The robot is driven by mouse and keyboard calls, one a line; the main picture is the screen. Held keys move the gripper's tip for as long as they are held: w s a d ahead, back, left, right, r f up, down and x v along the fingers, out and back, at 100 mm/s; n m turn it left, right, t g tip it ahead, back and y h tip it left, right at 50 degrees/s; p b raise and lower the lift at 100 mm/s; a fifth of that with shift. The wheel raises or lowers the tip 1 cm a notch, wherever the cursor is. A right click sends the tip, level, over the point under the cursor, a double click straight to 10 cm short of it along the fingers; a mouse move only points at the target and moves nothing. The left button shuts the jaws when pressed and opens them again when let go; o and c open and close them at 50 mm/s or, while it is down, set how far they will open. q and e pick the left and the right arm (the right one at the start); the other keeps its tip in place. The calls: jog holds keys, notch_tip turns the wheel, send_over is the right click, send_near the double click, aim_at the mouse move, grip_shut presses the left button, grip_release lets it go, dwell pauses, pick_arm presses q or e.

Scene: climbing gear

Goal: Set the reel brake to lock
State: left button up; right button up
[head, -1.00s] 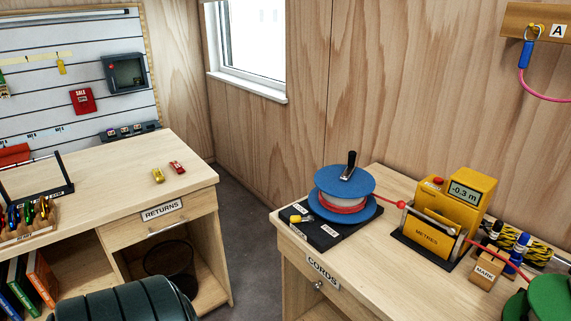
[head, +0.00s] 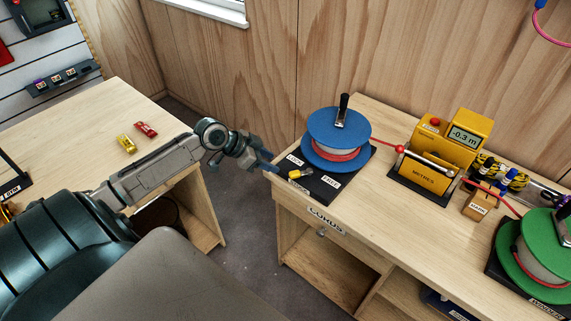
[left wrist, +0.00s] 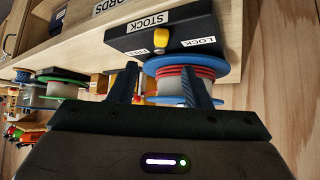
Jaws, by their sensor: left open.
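The blue reel (head: 338,128) with red and white cord stands on a black base (head: 318,195) at the left end of the right-hand bench. A small brake lever with a yellow knob (head: 294,174) sits at the base's front, between the LOCK label (head: 294,159) and the FREE label (head: 331,182). In the left wrist view the yellow knob (left wrist: 160,38) shows between both labels; I cannot tell which setting it is in. My left gripper (head: 272,164) is just left of the base, apart from the knob. Its fingers (left wrist: 160,84) are open and empty. My right gripper is out of view.
A yellow metre counter (head: 432,165) stands right of the reel, with the red cord running to it. A green reel (head: 535,255) is at the far right. The returns bench (head: 70,135) is at left, with a floor gap between the benches.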

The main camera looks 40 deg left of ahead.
aim_at(294, 173)
pick_arm(q)
jog(key=p+x, duration=0.2)
jog(key=x, duration=0.6)
jog(key=shift+w+d+f+p, duration=0.15)
jog(key=shift+w+p, duration=0.1)
jog(key=shift+p, duration=0.15)
jog(key=shift+w+d+f, duration=0.2)
jog(key=shift+w+f, duration=0.1)
jog(key=shift+f, duration=0.2)
jog(key=shift+w+f, duration=0.1)
jog(key=shift+f, duration=0.05)
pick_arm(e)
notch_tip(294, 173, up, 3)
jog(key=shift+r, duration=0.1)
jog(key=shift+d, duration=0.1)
